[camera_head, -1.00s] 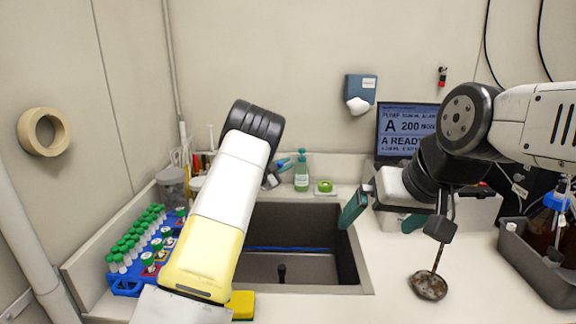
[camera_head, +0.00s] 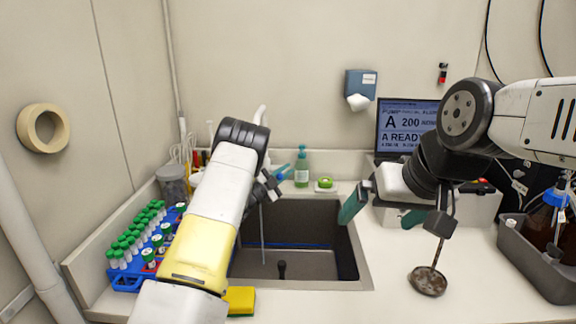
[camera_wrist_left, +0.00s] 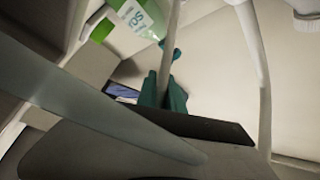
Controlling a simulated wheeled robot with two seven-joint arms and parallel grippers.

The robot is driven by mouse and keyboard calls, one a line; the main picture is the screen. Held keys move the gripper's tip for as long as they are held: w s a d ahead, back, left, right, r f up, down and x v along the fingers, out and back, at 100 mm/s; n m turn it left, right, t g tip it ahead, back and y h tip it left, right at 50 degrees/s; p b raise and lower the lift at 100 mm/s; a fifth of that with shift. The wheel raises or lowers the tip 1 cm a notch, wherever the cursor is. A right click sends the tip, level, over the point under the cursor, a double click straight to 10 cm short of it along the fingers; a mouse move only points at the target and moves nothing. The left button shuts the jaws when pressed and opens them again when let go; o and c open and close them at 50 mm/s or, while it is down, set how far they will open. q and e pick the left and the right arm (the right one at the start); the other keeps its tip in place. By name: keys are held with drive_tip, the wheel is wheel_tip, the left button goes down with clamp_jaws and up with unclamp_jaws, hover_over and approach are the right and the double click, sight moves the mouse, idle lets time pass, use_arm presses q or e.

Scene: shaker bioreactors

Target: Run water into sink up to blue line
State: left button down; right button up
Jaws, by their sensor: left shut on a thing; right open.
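The sink (camera_head: 352,262) is a dark basin set in the white counter. A blue line (camera_head: 300,245) runs across its far inner wall. A thin stream of water (camera_head: 262,240) falls into the basin, but the water level is hard to make out. The white faucet (camera_head: 260,114) rises behind my left arm, mostly hidden. My left gripper (camera_head: 284,173) is at the sink's back edge, its teal fingers shut on a pale rod-like faucet lever (camera_wrist_left: 168,50), seen in the left wrist view.
A blue rack (camera_head: 128,283) of green-capped tubes stands left of the sink. A yellow sponge (camera_head: 240,301) lies at its front edge. A soap bottle (camera_head: 301,168) stands behind, close to my left gripper.

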use_arm(q)
drive_tip(key=shift+s+f+m+t+h, duration=0.15)
drive_tip(key=shift+f+m+h, duration=0.45)
drive_tip(key=shift+f, duration=0.2)
drive_tip(key=shift+s+f+m+t+h, duration=0.2)
drive_tip(key=shift+f+m+h, duration=0.4)
drive_tip(key=shift+f, duration=0.15)
drive_tip(key=shift+s+f+m+t+h, duration=0.15)
drive_tip(key=shift+f+m+h, duration=0.4)
drive_tip(key=shift+f, duration=0.25)
drive_tip(key=c, duration=1.5)
unclamp_jaws()
